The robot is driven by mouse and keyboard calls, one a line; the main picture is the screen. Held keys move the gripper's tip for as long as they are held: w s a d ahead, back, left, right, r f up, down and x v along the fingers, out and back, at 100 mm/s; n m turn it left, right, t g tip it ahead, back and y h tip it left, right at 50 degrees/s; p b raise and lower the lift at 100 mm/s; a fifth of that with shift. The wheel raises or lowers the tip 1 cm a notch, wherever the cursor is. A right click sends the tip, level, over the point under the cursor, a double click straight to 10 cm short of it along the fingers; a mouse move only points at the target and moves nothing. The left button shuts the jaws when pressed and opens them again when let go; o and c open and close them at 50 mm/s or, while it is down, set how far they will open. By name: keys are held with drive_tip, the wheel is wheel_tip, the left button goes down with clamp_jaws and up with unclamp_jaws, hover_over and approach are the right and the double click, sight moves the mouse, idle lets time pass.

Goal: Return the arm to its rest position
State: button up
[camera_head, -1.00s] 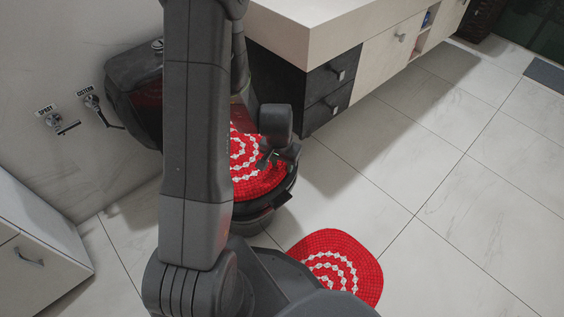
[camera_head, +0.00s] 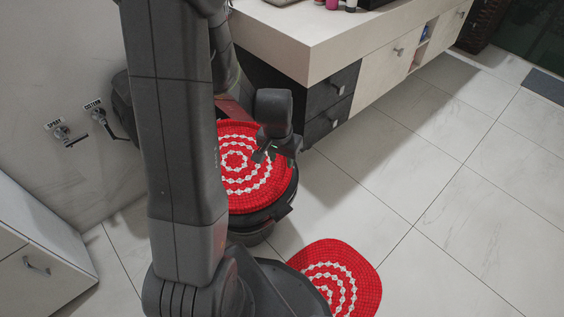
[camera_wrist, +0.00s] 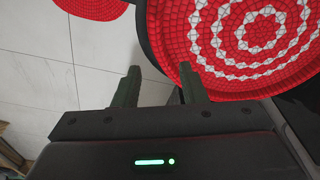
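My arm (camera_head: 178,130) stands upright across the left half of the head view and bends over at the top. My gripper (camera_head: 264,154) hangs in front of the toilet's red and white crocheted lid cover (camera_head: 236,184). In the wrist view my gripper (camera_wrist: 160,68) has its two fingers apart, with pale floor tile between them and nothing held. The lid cover (camera_wrist: 215,58) is beyond the right finger in that view; I cannot tell the exact gap. My arm hides the left part of the toilet.
A matching red mat (camera_head: 345,280) lies on the floor near my base. The vanity counter (camera_head: 300,45) with dark drawers (camera_head: 328,90) overhangs behind the toilet. A white cabinet (camera_head: 35,255) stands at the left, below wall valves (camera_head: 62,134).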

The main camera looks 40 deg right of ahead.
sight(283, 179)
drive_tip(key=shift+a+r, duration=0.1)
drive_tip(key=shift+r, duration=0.45)
drive_tip(key=f+b, duration=0.1)
drive_tip(key=f, duration=0.3)
drive_tip(key=d+f+b, duration=0.1)
drive_tip(key=f, duration=0.3)
drive_tip(key=f+b, duration=0.2)
drive_tip(key=f, duration=0.2)
drive_tip(key=shift+w+d+f, duration=0.2)
drive_tip(key=shift+w+d, duration=0.05)
drive_tip(key=shift+w, duration=0.15)
drive_tip(key=shift+r+p, duration=0.85)
drive_tip(key=shift+r, duration=1.3)
